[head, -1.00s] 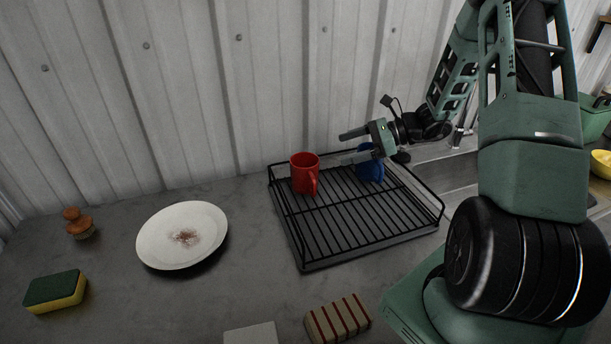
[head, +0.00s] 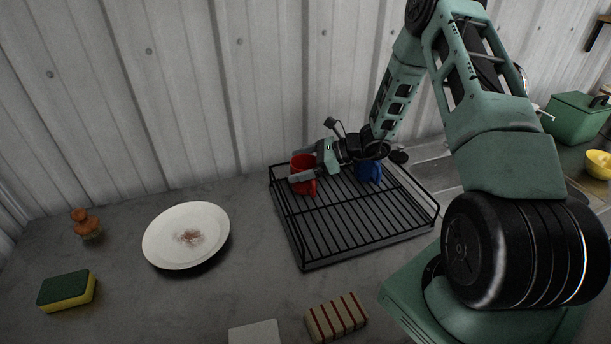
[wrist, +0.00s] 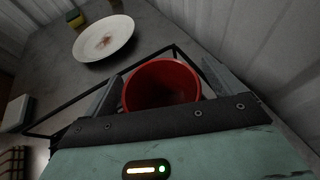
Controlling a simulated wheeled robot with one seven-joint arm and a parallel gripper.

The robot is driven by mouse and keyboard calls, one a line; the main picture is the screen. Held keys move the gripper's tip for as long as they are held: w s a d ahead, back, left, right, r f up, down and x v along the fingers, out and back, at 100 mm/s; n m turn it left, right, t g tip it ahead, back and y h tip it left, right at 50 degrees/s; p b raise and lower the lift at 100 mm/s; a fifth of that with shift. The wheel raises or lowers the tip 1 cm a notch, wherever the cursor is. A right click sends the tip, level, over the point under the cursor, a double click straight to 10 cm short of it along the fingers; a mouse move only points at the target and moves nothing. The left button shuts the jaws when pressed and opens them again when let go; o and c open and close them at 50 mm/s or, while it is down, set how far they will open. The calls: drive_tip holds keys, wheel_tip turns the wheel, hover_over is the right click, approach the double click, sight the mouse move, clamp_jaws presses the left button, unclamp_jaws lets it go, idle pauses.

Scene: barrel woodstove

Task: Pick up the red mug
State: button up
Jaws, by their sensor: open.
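The red mug (head: 302,181) stands upright at the back left of the black dish rack, its handle towards the front right. My gripper (head: 299,167) reaches in from the right, and its open fingers are on either side of the mug. In the wrist view the red mug (wrist: 161,84) sits between the two fingers, with its round opening facing the camera. Its lower part is hidden behind the gripper body. I cannot tell whether either finger touches it.
The black dish rack (head: 292,238) has a raised wire rim. A blue mug (head: 369,171) stands in it to the right, partly behind my arm. A soiled white plate (head: 160,239), a sponge (head: 67,290) and a striped block (head: 336,317) lie on the grey counter. A corrugated wall is close behind.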

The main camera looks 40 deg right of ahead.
drive_tip(key=shift+w+a+f, duration=0.1)
drive_tip(key=shift+a, duration=0.05)
drive_tip(key=c, duration=1.2)
drive_tip(key=shift+c, duration=0.2)
